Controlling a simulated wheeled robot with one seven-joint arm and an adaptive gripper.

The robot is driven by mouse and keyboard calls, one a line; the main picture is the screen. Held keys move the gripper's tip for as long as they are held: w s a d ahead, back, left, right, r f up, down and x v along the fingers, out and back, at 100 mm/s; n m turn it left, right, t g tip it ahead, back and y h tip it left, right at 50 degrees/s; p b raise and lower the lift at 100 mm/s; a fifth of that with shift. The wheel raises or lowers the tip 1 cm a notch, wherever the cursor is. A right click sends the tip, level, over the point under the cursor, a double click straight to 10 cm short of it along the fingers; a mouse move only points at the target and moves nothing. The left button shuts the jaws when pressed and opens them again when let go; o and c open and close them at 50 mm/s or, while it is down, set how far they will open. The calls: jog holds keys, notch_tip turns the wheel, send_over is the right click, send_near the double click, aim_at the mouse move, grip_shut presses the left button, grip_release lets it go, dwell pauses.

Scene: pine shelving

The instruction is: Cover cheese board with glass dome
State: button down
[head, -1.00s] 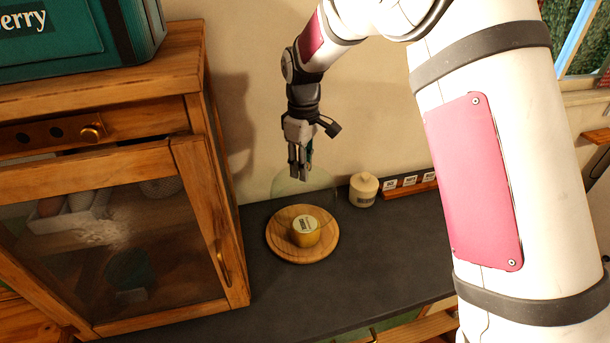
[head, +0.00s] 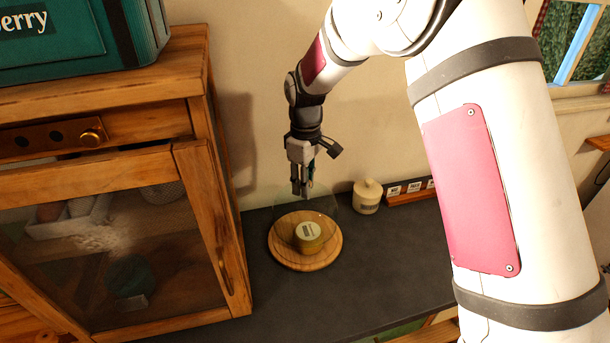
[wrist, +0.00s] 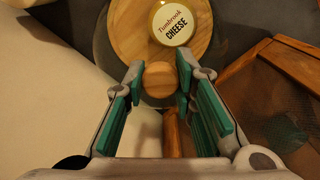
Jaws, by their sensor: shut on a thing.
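The round wooden cheese board (head: 284,257) lies on the dark counter, with a yellow cheese (head: 308,238) on it. The cheese label (wrist: 175,24) reads "Tumbrook CHEESE" in the wrist view. My gripper (head: 303,190) points down and is shut on the round wooden knob (wrist: 158,80) of the glass dome. The clear glass dome (head: 322,207) hangs below my gripper, upright, and overlaps the rear of the board and the cheese in the head view. Its lower rim is hard to see, so I cannot tell whether it touches the board.
A wooden cabinet (head: 225,235) with a glazed door stands close at the left, with a teal box (head: 70,40) on top. A cream lidded jar (head: 367,197) and a wooden strip with labels (head: 405,193) stand at the back right. The counter (head: 385,265) right of the board is clear.

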jog(key=shift+f+b, duration=0.5)
jog(key=shift+f, duration=2.6)
jog(key=c, duration=1.2)
grip_release()
jog(key=shift+c, duration=0.2)
notch_tip(320, 180, up, 12)
jog(key=shift+d+r, duration=0.1)
jog(key=s+d+r+m+t, duration=0.1)
jog(key=s+d+r+m, duration=0.3)
jog(key=s, duration=0.3)
jog(key=s+d+r+m+t, duration=0.1)
jog(key=s+d+r+t, duration=0.1)
jog(key=s+d+r, duration=0.3)
jog(key=s+d+r+m+t, duration=0.1)
jog(key=s+d+r+m, duration=0.2)
jog(key=s+r, duration=0.4)
jog(key=s+d+f+m+t, duration=0.1)
jog(key=s+d+f+m, duration=0.1)
jog(key=s, duration=0.9)
jog(key=shift+d+f+m+t, duration=0.15)
jog(key=shift+d+m+t, duration=0.15)
jog(key=shift+m, duration=0.3)
